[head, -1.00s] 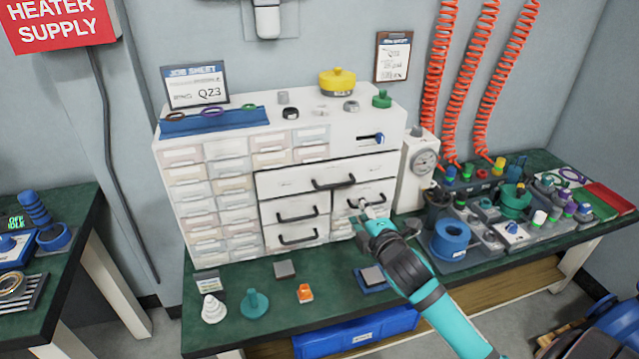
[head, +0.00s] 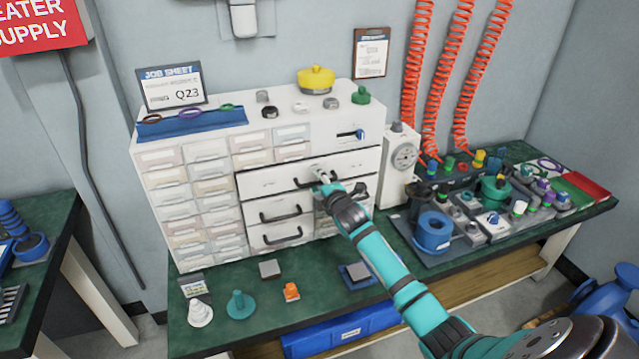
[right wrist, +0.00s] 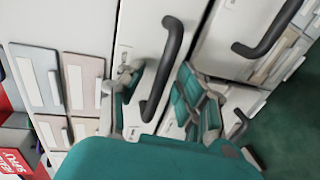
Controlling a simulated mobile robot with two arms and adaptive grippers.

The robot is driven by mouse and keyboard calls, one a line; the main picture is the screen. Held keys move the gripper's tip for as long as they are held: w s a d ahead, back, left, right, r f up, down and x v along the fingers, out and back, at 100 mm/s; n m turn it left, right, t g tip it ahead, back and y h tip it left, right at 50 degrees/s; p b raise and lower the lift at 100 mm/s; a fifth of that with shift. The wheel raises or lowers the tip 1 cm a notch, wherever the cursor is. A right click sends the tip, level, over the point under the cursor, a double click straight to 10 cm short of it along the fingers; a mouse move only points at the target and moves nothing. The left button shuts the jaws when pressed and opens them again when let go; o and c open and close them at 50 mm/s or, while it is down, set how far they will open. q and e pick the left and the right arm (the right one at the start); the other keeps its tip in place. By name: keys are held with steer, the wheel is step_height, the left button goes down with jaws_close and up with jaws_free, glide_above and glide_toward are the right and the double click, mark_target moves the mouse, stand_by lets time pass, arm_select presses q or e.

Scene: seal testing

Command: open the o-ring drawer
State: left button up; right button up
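A white cabinet holds a wide drawer (head: 278,180) with a black bar handle. Two narrower drawers with black handles (head: 281,214) (head: 281,237) sit below it at the left; more at the right are partly hidden by my arm. All look closed. I cannot read the labels, so which one is for o-rings is unclear. My right gripper (head: 322,178) is at the wide drawer's handle. In the right wrist view my right gripper (right wrist: 158,95) is open, one finger on each side of the handle (right wrist: 168,62). Contact is unclear. My left gripper is out of view.
Small clear-front bins (head: 210,168) fill the cabinet's left side. A white gauge unit (head: 401,165) stands close at its right. A grey block (head: 270,269), an orange part (head: 291,291) and a teal part (head: 240,304) lie on the green bench in front.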

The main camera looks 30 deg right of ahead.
steer(key=shift+w, duration=0.1)
steer(key=shift+c, duration=0.4)
jaws_close()
